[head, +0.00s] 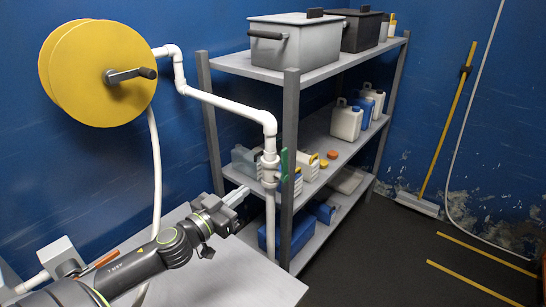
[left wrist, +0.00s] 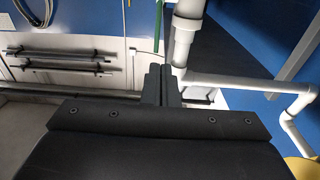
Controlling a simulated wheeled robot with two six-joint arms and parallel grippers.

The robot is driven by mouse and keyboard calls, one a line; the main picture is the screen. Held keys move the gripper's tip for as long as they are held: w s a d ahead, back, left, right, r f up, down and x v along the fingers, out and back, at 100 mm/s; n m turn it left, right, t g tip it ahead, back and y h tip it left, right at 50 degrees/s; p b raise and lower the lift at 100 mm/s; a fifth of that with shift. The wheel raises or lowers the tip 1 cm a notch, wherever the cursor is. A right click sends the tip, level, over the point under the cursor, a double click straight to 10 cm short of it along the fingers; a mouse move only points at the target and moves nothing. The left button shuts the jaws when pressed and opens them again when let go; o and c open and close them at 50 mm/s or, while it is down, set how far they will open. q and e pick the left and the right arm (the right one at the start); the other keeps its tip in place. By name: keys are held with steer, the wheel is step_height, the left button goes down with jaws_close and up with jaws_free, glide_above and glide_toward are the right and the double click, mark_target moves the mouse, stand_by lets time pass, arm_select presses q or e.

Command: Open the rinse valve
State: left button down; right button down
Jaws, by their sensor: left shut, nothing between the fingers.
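The valve (head: 269,166) sits on a white vertical pipe in front of the shelf post. Its green lever handle (head: 284,165) points up and down, along the pipe's right side. In the left wrist view the white pipe and fitting (left wrist: 187,30) are just beyond and right of the fingertips. My left gripper (head: 238,196) is shut and empty, to the left of the pipe and a little below the green handle. Its closed fingers (left wrist: 162,82) show in the left wrist view, with a small gap to the pipe apparent. My right gripper is out of view.
A grey table top (head: 245,275) lies below my left arm. A metal shelf (head: 292,120) with bins and jugs stands behind the pipe. A yellow hose reel (head: 95,70) hangs on the blue wall. An orange lever (head: 103,259) shows at lower left.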

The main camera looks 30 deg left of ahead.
arm_select(q)
steer(key=p, duration=0.3)
glide_toward(282, 161)
steer(key=w, duration=0.6)
steer(key=shift+w+d+r+b, duration=0.2)
steer(key=shift+w+r+b, duration=0.05)
steer(key=shift+w+b, duration=0.15)
steer(key=shift+w, duration=0.1)
